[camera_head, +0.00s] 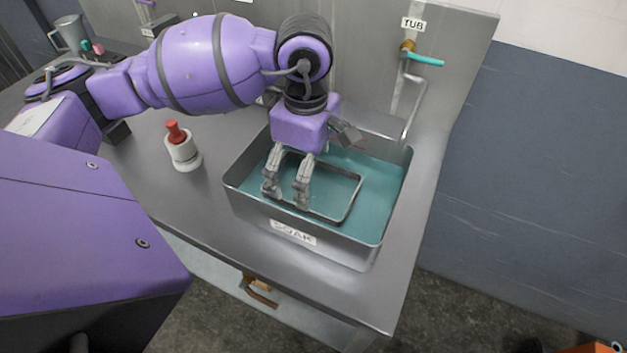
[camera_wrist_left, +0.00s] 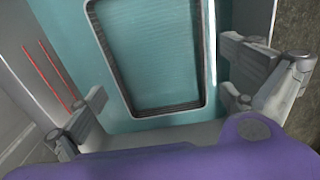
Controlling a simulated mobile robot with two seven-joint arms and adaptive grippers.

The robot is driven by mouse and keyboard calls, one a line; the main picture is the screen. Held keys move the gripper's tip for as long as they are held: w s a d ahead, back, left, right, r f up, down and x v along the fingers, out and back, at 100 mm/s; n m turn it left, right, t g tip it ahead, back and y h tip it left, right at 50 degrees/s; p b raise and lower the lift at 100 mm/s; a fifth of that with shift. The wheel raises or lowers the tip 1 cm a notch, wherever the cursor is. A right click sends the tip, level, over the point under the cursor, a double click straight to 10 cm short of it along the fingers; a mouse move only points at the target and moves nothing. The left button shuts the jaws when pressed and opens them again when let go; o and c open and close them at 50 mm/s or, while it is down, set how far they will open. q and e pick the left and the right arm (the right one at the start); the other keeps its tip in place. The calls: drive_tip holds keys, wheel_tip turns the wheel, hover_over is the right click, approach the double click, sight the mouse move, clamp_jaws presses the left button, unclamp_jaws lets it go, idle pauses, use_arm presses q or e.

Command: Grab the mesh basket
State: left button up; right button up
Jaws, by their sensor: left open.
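The mesh basket shows as a dark rectangular rim (camera_head: 354,198) in the teal water of the metal soak tub (camera_head: 345,246). In the left wrist view the rim (camera_wrist_left: 208,55) runs up the picture between my fingers. My left gripper (camera_head: 287,192) points down over the left part of the basket, and its two fingers are apart. In the wrist view the fingers of this gripper (camera_wrist_left: 163,97) stand either side of the basket with nothing between them in contact. I cannot tell the fingertips' exact height above the rim. The right gripper is not in view.
A white pot with a red top (camera_head: 183,150) stands on the steel counter left of the tub. A tap with a teal handle (camera_head: 425,60) and a pipe rise behind the tub. A grey jug (camera_head: 70,33) stands far left. The counter front-left of the tub is clear.

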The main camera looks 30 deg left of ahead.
sight(312, 199)
use_arm(q)
drive_tip(key=f, duration=0.3)
drive_tip(key=d+f, duration=0.1)
drive_tip(key=f, duration=0.1)
drive_tip(key=shift+w+f+p, duration=0.15)
drive_tip(key=shift+f+p, duration=0.15)
drive_tip(key=shift+p, duration=0.1)
drive_tip(key=c, duration=0.9)
